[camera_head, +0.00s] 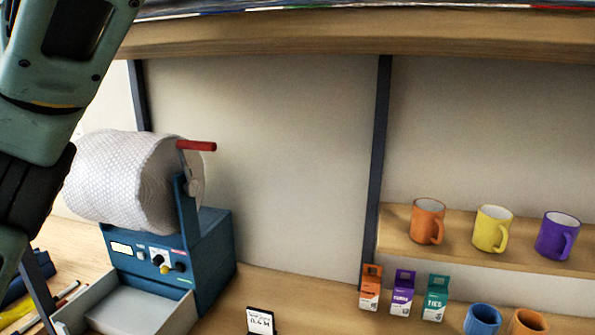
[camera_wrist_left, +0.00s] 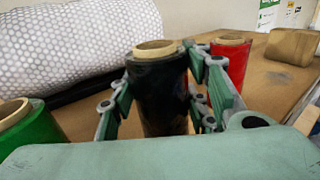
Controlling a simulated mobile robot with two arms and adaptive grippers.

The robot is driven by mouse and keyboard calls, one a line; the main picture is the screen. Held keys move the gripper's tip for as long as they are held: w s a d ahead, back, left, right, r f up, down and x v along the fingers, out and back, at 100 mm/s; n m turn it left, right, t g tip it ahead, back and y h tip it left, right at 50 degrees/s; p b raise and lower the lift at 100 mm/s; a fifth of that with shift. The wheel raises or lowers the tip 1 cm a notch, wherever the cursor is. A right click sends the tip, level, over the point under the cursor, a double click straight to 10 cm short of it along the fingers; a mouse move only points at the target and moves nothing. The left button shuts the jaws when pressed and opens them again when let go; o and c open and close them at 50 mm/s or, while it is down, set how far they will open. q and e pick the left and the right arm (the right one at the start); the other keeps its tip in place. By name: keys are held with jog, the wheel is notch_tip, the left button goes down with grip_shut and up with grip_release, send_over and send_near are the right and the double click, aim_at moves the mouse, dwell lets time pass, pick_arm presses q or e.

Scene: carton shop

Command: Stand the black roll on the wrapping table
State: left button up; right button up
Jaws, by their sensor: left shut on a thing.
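A black roll (camera_wrist_left: 162,95) with a tan cardboard core stands roughly upright in the left wrist view. My left gripper (camera_wrist_left: 160,68) is shut on it, with a green-grey finger on each side. The roll's lower end is hidden, so I cannot tell whether it touches the brown table surface (camera_wrist_left: 85,112) around it. A red roll (camera_wrist_left: 231,62) stands behind it to the right, and a green roll (camera_wrist_left: 28,132) is at the left edge. The head view shows only my left arm, neither the gripper nor the black roll. My right gripper is not in view.
A large white bubble-wrap roll (camera_wrist_left: 70,45) lies behind the black roll. A brown parcel (camera_wrist_left: 292,46) sits at the back right. The head view shows a blue machine (camera_head: 170,262), small boxes (camera_head: 402,292) and mugs on a shelf (camera_head: 455,246).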

pick_arm(q)
jog(key=shift+s+a+f+b, duration=0.2)
jog(key=shift+f+b, duration=0.05)
jog(key=shift+f, duration=0.35)
jog(key=shift+s+a+f+b, duration=0.15)
jog(key=shift+a+f+b, duration=0.1)
jog(key=shift+f, duration=0.35)
jog(key=shift+c, duration=0.7)
jog(key=b+v, duration=0.4)
jog(key=v, duration=0.2)
jog(key=shift+a+r, duration=0.15)
jog(key=shift+s+a, duration=0.2)
jog(key=shift+s, duration=0.05)
jog(key=shift+r, duration=0.1)
jog(key=shift+r, duration=0.1)
